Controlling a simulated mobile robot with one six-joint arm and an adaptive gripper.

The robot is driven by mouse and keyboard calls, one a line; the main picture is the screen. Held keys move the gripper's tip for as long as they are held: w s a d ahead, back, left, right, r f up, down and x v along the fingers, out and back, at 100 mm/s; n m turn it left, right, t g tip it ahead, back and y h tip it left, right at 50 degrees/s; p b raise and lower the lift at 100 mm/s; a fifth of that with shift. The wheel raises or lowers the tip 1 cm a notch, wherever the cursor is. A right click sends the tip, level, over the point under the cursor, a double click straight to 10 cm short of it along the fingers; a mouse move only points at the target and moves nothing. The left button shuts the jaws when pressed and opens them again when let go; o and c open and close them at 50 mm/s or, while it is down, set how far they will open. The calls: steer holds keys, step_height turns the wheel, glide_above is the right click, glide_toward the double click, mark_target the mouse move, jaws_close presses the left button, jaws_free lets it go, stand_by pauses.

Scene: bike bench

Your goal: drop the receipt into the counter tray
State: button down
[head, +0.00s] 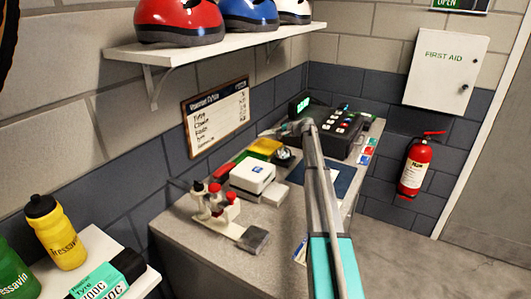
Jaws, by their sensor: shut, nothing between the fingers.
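My gripper (270,132) is at the end of my raised arm, over the far part of the grey counter, in front of the black cash register (330,130). It is small in the view and looks shut and empty. I cannot pick out the receipt for certain. I cannot tell whether this is the counter tray.
A red and white device (214,204) stands at the counter's near end. Yellow, green and red items (262,149) lie by the wall. A shelf with helmets (220,38) hangs above. A fire extinguisher (415,167) hangs right. Bottles (57,232) stand at the lower left.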

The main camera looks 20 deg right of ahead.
steer(key=shift+f+b, duration=0.65)
steer(key=shift+f, duration=0.3)
steer(key=c, duration=0.7)
jaws_free()
steer(key=shift+s+r, duration=0.1)
steer(key=shift+s, duration=0.05)
